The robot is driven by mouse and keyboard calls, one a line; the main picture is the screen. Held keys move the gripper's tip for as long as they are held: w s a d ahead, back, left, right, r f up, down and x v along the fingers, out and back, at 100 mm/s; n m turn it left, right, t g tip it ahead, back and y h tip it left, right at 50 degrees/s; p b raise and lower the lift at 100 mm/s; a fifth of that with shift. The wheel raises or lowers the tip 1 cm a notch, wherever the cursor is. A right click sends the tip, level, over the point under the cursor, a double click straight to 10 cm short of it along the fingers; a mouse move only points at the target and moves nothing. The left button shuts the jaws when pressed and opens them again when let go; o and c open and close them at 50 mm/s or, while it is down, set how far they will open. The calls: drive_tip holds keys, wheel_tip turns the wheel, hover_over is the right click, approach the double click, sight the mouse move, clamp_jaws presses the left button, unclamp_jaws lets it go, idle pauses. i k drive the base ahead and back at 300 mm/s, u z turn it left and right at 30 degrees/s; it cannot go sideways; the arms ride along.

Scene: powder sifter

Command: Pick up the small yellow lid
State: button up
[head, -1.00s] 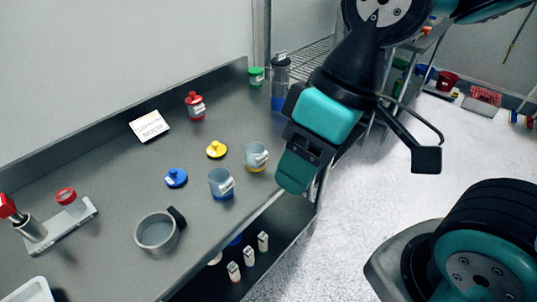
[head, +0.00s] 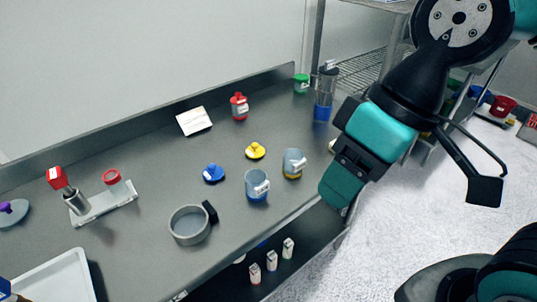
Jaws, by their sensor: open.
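The small yellow lid (head: 256,151) lies flat on the grey metal bench, knob up, in the head view. A blue lid (head: 213,173) lies to its left and a little nearer. A grey cup with a yellow base (head: 293,164) stands just right of the yellow lid. My gripper (head: 343,187) hangs beyond the bench's front edge, right of the cup and apart from the lid. It is open with nothing seen in it; its fingertips are seen from one side only.
A blue-based cup (head: 257,186) and a grey round sieve (head: 189,225) stand near the front edge. A red container (head: 239,106), a white sign (head: 194,121) and a tall blue-based cylinder (head: 325,92) stand farther back. Bare bench lies behind the yellow lid.

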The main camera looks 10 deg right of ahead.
sight(255, 151)
drive_tip(key=k, duration=0.45)
drive_tip(key=i, duration=1)
drive_tip(key=u, duration=0.8)
